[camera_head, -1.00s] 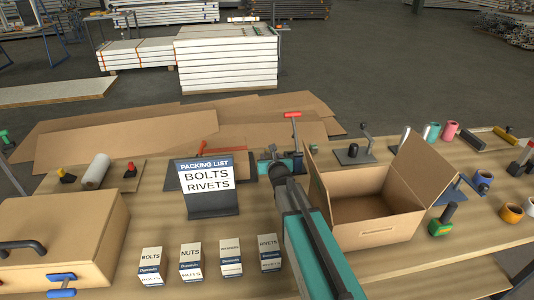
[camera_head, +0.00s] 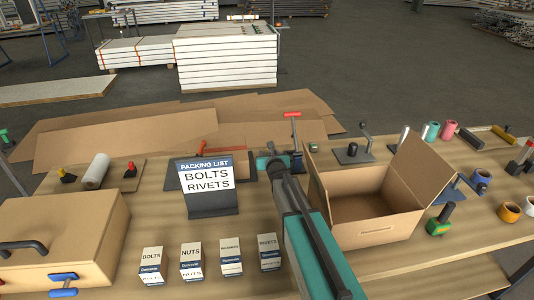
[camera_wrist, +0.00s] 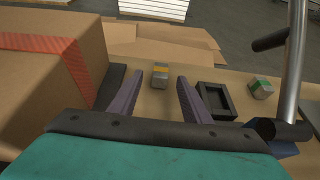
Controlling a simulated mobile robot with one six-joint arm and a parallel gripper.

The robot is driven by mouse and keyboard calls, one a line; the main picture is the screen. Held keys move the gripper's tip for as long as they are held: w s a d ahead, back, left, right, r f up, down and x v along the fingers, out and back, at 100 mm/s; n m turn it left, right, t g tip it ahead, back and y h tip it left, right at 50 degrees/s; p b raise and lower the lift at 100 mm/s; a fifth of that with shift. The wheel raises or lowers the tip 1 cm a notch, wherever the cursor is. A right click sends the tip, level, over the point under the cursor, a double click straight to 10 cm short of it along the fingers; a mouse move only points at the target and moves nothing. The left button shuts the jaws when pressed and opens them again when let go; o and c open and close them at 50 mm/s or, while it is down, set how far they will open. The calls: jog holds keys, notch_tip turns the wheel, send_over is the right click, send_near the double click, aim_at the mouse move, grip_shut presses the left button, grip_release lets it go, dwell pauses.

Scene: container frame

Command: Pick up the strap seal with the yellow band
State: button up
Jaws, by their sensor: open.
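The strap seal with the yellow band (camera_wrist: 160,76) is a small grey metal piece in the wrist view, standing on the wooden bench. My gripper (camera_wrist: 160,90) is open, with its two dark purple fingers pointing toward the seal. In the picture the seal lies between the fingertips; whether it is actually between them or just beyond, I cannot tell. In the head view my teal gripper (camera_head: 276,161) is at the back of the bench, and the yellow-banded seal cannot be made out there.
A green-banded seal (camera_wrist: 261,89) and a shallow black tray (camera_wrist: 232,115) are to the right. A large carton with red tape (camera_wrist: 45,75) fills the left of the wrist view. In the head view, an open carton (camera_head: 377,232) stands right of my arm, and the packing list sign (camera_head: 209,207) left.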

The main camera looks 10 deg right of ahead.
aim_at(268, 150)
jog(key=shift+w, duration=0.1)
jog(key=shift+r+p+x, duration=0.2)
jog(key=shift+p+x, duration=0.4)
jog(key=shift+x, duration=0.5)
jog(key=shift+p+x, duration=0.4)
jog(key=shift+x, duration=1.05)
jog(key=shift+d, duration=0.1)
grip_shut()
jog(key=shift+r, duration=0.15)
